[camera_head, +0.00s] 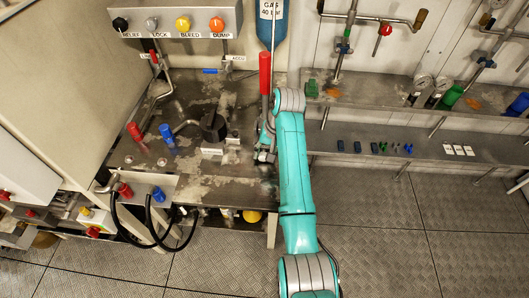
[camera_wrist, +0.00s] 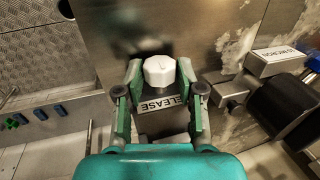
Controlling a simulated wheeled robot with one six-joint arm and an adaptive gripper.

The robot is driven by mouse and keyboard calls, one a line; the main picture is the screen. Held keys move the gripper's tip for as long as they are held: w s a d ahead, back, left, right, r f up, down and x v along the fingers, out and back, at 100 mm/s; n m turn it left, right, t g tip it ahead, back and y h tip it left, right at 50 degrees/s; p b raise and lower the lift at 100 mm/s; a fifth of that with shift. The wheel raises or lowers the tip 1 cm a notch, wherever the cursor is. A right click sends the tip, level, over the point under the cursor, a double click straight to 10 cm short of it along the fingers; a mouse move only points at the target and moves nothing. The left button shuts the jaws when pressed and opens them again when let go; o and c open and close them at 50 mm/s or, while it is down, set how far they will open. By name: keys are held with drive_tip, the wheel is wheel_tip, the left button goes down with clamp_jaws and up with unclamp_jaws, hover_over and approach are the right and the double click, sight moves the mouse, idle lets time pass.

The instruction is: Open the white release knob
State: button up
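The white release knob (camera_wrist: 160,71) shows in the wrist view, with a faceted side and a small mark on its top. A RELEASE label (camera_wrist: 162,103) lies on the metal just below it. My gripper (camera_wrist: 160,72) has its two green fingers apart, one on each side of the knob. A narrow gap seems to show on both sides, though I cannot tell for certain if either fingertip touches. In the head view my teal arm reaches over the right edge of the metal bench (camera_head: 200,100). The knob and fingertips are hidden there.
A black round part (camera_wrist: 283,102) and a labelled block (camera_wrist: 278,61) stand right of the gripper in the wrist view. A red-handled lever (camera_head: 265,74) rises beside my arm. Panel knobs (camera_head: 183,24) line the back. A shelf with small parts (camera_head: 420,147) runs right.

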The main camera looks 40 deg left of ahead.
clamp_jaws()
drive_tip(key=shift+a, duration=0.1)
drive_tip(key=shift+s+a+t+h, duration=0.1)
drive_tip(key=shift+t+h, duration=0.25)
drive_tip(key=shift+h, duration=0.25)
drive_tip(key=shift+s+a+t+h, duration=0.1)
drive_tip(key=shift+t+h, duration=0.25)
drive_tip(key=shift+h, duration=0.25)
drive_tip(key=shift+t+h, duration=0.8)
drive_tip(key=shift+h, duration=0.4)
drive_tip(key=o, duration=0.6)
unclamp_jaws()
